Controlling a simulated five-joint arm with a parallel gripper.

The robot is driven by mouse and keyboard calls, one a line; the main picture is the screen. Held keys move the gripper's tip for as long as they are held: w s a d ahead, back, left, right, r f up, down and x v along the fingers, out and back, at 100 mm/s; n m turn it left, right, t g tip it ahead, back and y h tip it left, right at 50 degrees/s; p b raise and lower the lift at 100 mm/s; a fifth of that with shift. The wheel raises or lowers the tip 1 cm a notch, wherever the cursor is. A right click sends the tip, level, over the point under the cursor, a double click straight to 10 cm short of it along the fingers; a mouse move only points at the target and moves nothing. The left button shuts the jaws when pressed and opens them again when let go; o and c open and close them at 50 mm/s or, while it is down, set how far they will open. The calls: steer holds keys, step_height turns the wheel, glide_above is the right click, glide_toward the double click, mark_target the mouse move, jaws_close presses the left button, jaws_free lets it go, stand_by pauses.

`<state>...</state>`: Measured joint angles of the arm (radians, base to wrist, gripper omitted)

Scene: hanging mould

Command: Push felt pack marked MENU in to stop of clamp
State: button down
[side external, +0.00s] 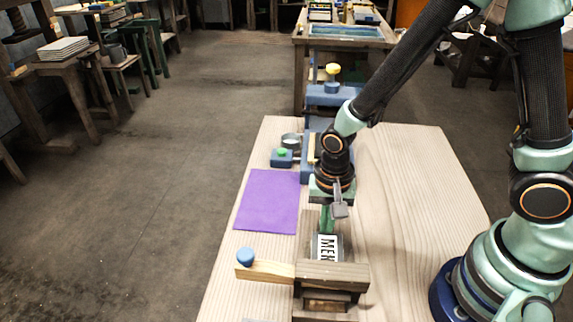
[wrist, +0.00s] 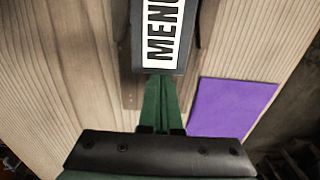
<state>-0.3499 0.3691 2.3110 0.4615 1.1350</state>
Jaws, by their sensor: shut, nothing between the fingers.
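The felt pack marked MENU (side external: 341,246) is dark grey with a white label and lies in line with the wooden clamp (side external: 334,274). In the side view its far part runs up to the clamp's block, and I cannot see how deep it sits or the stop. My gripper (side external: 327,228) is shut and empty, pointing down behind the pack. In the wrist view its green fingers (wrist: 161,84) meet the pack's near end, touching or very close.
A purple sheet (side external: 267,202) lies flat on the wooden table left of the pack. A wooden bar with a blue knob (side external: 245,257) sticks out left of the clamp. Blue fixtures (side external: 284,158) stand farther back.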

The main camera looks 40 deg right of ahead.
mark_target(326, 250)
steer(key=s+a, duration=0.3)
steer(key=shift+s+a, duration=0.35)
steer(key=w+d, duration=0.3)
step_height(326, 250, up, 10)
steer(key=d+r+n+t, duration=0.5)
steer(key=d+r+n, duration=0.4)
steer(key=d+r, duration=0.2)
steer(key=shift+d+r+t, duration=0.25)
steer(key=shift+r+t, duration=0.05)
steer(key=shift+r, duration=0.65)
